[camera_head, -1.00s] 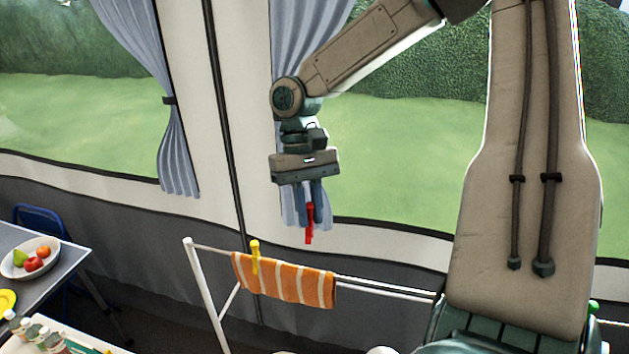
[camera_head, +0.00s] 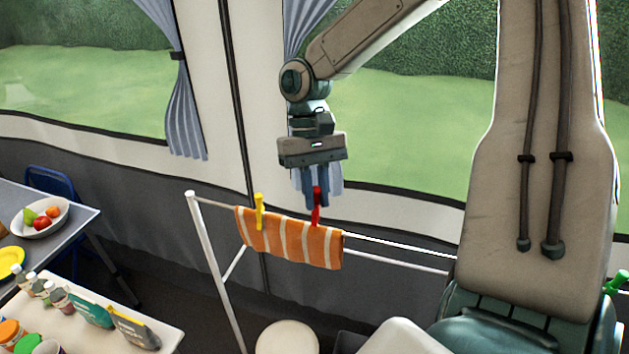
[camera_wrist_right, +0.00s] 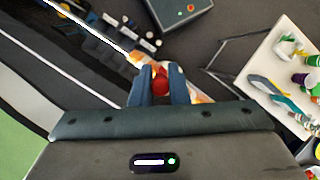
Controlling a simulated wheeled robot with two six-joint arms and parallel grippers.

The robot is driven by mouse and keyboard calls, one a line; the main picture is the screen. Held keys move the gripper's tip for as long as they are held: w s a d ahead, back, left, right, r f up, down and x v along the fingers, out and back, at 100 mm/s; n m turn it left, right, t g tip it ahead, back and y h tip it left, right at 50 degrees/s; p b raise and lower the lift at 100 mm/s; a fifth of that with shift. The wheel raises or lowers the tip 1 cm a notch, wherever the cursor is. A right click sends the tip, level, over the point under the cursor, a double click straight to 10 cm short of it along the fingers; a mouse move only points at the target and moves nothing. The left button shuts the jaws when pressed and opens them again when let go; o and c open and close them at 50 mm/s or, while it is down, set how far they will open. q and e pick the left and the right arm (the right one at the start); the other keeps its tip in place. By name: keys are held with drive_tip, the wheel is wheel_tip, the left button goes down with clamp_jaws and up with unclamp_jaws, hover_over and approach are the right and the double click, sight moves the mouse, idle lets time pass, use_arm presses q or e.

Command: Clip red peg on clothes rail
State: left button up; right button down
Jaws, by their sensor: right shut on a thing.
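My right gripper (camera_head: 316,193) points down over the right part of the orange striped towel and is shut on the red peg (camera_head: 317,208). The lower end of the red peg reaches the towel's top edge at the rail; I cannot tell whether it straddles the rail. In the right wrist view the red peg (camera_wrist_right: 160,84) sits between the two blue fingers. The towel (camera_head: 290,240) hangs over the white clothes rail (camera_head: 400,254). A yellow peg (camera_head: 259,211) is clipped on the towel's left part. My left gripper is not in view.
A grey table (camera_head: 70,232) with a fruit bowl (camera_head: 47,228) stands at the left. A pale table (camera_head: 160,332) with bottles and packets is at the lower left. A round white stool (camera_head: 287,338) stands below the rail. The tent wall is behind it.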

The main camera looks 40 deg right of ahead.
sight(316, 212)
drive_tip(key=shift+w+a+f, duration=0.1)
drive_tip(key=shift+a+f, duration=0.05)
drive_tip(key=shift+a, duration=0.05)
drive_tip(key=shift+s+d, duration=0.2)
drive_tip(key=shift+d, duration=0.1)
drive_tip(key=shift+w+a, duration=0.1)
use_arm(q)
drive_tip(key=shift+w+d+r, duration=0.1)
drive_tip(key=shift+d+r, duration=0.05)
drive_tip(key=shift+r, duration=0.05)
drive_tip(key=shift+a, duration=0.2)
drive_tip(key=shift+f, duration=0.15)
use_arm(e)
drive_tip(key=shift+f, duration=0.35)
